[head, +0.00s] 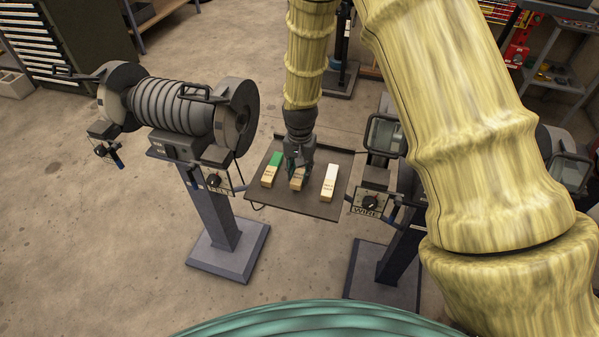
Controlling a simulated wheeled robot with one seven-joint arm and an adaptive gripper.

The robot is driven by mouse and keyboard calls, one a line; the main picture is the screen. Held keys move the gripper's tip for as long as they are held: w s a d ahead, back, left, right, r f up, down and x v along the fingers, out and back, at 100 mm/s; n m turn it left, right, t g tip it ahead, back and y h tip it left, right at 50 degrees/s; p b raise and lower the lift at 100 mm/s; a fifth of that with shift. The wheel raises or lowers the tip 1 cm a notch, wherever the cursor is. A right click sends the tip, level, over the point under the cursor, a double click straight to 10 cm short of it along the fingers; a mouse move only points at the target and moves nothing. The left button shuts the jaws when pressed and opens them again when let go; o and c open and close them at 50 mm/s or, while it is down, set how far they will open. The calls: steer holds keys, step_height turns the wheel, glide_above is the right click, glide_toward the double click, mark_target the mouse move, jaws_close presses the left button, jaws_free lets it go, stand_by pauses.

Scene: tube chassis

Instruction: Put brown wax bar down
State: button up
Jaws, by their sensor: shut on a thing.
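The brown wax bar (297,181) is under my gripper (298,165), between the other two bars. Its front end in a tan wrapper shows. My gripper points down and is shut on this bar, and its fingers hide the bar's far part. The bar is at or just above the dark tray (315,207); I cannot tell whether it touches. A green bar (273,170) in a tan wrapper lies on the tray to the left. A white bar (329,182) in a tan wrapper lies to the right.
A grinder (172,107) on a pedestal (228,240) stands left of the tray. Another machine with a "WIRE" sign (368,206) stands close on the right, partly behind my arm. The tray's front strip is bare. Open concrete floor (90,230) lies at the left.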

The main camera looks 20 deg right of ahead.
mark_target(299, 172)
steer(key=shift+f, duration=0.7)
steer(key=shift+f, duration=0.1)
steer(key=o, duration=1)
steer(key=shift+r+b, duration=1.35)
steer(key=shift+r, duration=4.75)
steer(key=shift+a, duration=0.1)
